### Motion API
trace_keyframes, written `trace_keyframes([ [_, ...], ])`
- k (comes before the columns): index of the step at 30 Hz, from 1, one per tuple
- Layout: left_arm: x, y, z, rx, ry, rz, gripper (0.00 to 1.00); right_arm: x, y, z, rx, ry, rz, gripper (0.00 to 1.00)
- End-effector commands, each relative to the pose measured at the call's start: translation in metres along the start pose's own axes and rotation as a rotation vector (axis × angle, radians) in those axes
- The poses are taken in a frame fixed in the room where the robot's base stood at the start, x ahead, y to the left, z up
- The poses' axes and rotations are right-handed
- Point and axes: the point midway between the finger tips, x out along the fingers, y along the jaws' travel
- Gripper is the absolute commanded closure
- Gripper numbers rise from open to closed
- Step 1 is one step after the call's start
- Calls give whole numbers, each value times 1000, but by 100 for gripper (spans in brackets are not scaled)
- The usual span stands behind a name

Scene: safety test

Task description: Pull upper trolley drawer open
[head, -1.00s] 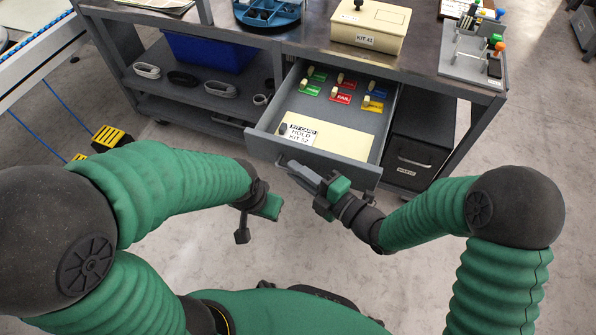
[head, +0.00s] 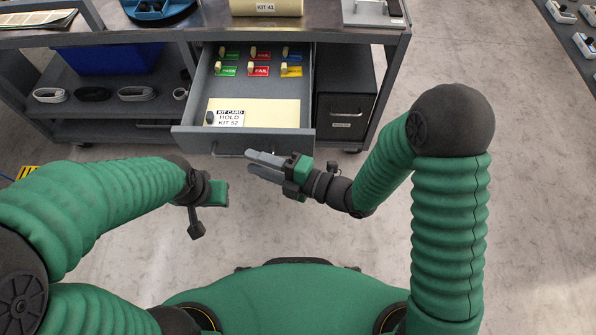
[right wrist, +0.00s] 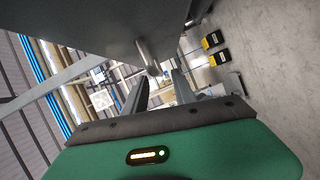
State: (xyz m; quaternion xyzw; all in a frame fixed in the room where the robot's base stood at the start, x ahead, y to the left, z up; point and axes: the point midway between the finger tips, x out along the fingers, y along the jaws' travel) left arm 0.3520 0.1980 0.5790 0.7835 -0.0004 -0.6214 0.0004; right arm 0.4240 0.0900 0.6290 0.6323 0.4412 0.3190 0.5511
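The upper trolley drawer (head: 243,140) stands open toward me, its inside showing. Its front carries a bar handle (head: 228,155), which also shows in the right wrist view (right wrist: 148,57). My right gripper (head: 252,164) is just in front of the drawer front, to the right of the handle. Its two fingers are apart with nothing between them; in the right wrist view (right wrist: 160,90) the handle lies beyond the fingertips. My left gripper (head: 207,210) hangs in front of the drawer, lower left, clear of it; its fingers are not clear enough to judge.
The drawer holds a kit card (head: 229,117) on a cream panel and several stamps on coloured labels. A lower black drawer box (head: 345,105) is at right. The trolley shelf (head: 110,112) holds a blue bin (head: 115,58) and coils. Floor right of the trolley is clear.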

Motion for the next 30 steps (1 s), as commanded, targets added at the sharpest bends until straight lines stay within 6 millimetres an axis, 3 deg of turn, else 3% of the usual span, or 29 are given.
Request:
trace_keyframes([
  [6, -18, 0, -4, 0, 0, 0, 64, -66, 2, 1, 4, -6, -3, 68],
  [12, -24, 0, -6, 0, 0, 0, 64, -103, 0, 1, 3, -3, -3, 68],
  [30, -24, 0, -6, 0, 0, 0, 64, -111, -1, 0, 1, 0, -3, 68],
])
